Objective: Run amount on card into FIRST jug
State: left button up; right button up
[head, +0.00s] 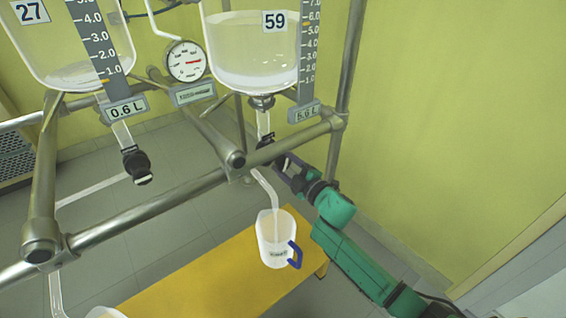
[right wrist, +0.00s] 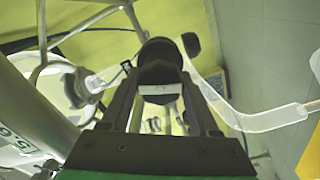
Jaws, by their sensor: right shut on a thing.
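Glass reactor 59 (head: 250,50) hangs at the upper middle, with pale liquid low in it. A clear tube (head: 267,186) bends down into a white jug (head: 272,232) with a blue handle. I cannot tell whether liquid runs. Reactor 27 (head: 70,40) at left has a plate (head: 126,110) reading 0.6 L and its own black valve (head: 137,165). My left gripper is out of view.
The jug stands on a yellow bench (head: 200,285). A second white vessel (head: 104,313) is cut off at the bottom left. Metal frame pipes (head: 150,208) cross in front of the reactors. A round gauge (head: 187,61) sits between them. Green wall and open floor lie right.

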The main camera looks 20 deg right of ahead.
aim_at(285, 165)
jog(key=shift+f+n, duration=0.15)
jog(key=shift+n, duration=0.25)
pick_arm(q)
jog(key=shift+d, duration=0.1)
pick_arm(e)
jog(key=o, duration=1.4)
jog(key=shift+s+d, duration=0.15)
jog(key=shift+s, duration=0.15)
jog(key=p+v, duration=0.1)
jog(key=v, duration=0.2)
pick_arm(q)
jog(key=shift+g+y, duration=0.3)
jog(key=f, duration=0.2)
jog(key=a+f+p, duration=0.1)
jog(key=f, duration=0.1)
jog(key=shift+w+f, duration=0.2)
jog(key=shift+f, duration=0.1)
pick_arm(e)
jog(key=v, duration=1.1)
